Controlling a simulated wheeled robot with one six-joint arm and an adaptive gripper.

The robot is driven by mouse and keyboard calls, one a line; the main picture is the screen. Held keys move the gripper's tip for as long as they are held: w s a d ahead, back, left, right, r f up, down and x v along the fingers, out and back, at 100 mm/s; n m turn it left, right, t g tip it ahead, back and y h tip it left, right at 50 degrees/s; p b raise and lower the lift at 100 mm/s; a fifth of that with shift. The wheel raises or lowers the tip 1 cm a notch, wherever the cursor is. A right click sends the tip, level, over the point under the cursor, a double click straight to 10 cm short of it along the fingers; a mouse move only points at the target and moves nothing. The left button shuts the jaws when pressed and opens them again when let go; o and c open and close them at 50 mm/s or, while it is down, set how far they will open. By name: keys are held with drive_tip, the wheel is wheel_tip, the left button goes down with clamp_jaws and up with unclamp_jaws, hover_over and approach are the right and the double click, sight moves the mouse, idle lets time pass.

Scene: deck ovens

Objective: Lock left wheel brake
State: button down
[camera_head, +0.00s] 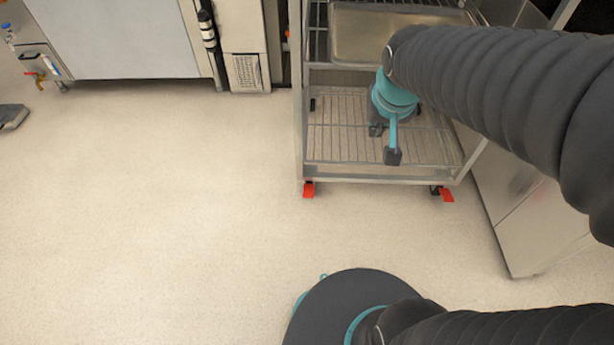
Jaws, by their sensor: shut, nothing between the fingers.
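A metal rack trolley (380,181) stands at the upper right. A red brake pedal (308,189) sits at its front left wheel, low on the floor. A second red pedal (446,194) is at the front right wheel. Both pedals stick out in front of the bottom frame; I cannot tell whether either is pressed down. The wheels are mostly hidden under the frame. My gripper (385,144) is shut and empty, pointing down. It appears in front of the wire bottom shelf (335,130), right of and above the left pedal, apart from both pedals.
A metal tray (362,38) lies on the shelf above. A steel cabinet (525,215) stands close on the trolley's right. Ovens or cabinets (125,35) line the back left. The pale floor (170,210) in front and left of the trolley is clear.

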drive_tip(key=w+a+f, duration=0.3)
drive_tip(key=w+f, duration=0.4)
drive_tip(key=g+b, duration=0.2)
hover_over(307, 195)
drive_tip(key=s+f+x, duration=0.1)
drive_tip(key=s+x, duration=0.2)
drive_tip(key=x, duration=1)
drive_tip(key=s+x, duration=0.3)
drive_tip(key=x, duration=1.1)
drive_tip(key=shift+s+r, duration=0.1)
drive_tip(key=shift+s, duration=0.15)
drive_tip(key=x, duration=0.4)
drive_tip(key=s+b+x, duration=0.1)
drive_tip(key=x, duration=0.7)
drive_tip(key=shift+s+f+b, duration=0.35)
drive_tip(key=shift+f+b, duration=0.05)
drive_tip(key=shift+f, duration=0.15)
drive_tip(key=shift+s+f, duration=0.15)
drive_tip(key=shift+f, duration=0.3)
